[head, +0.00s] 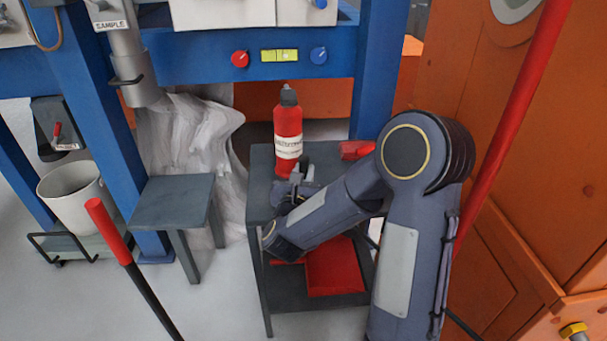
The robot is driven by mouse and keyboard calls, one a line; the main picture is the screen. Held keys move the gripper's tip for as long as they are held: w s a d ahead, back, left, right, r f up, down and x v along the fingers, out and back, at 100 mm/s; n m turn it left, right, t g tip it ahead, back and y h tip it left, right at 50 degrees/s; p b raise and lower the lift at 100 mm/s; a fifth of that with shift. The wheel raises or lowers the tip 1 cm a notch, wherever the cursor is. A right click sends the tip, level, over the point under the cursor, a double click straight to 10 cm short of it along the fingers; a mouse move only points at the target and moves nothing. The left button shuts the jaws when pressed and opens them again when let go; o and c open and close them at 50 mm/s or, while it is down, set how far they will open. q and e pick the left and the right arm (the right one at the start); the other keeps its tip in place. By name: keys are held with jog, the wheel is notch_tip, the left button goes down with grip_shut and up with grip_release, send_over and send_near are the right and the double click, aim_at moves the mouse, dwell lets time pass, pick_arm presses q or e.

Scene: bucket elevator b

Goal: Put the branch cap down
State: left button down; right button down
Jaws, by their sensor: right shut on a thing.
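My right gripper (297,186) is at the grey cart's top shelf (258,175), just in front of a red spray bottle. It is shut on a small grey piece that I take to be the branch cap; my fingers and wrist hide most of it. I cannot tell whether the piece touches the shelf. My left gripper is not in view.
The red bottle (288,135) stands upright on the cart, with a red object (357,149) to its right. A red tray (335,268) lies on the lower shelf. A grey stool (172,200), a red-topped pole (108,228) and a white bucket (75,198) are left.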

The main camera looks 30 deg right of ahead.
jog(key=shift+f+b, duration=0.15)
jog(key=shift+b, duration=0.15)
jog(key=c, duration=1.3)
grip_release()
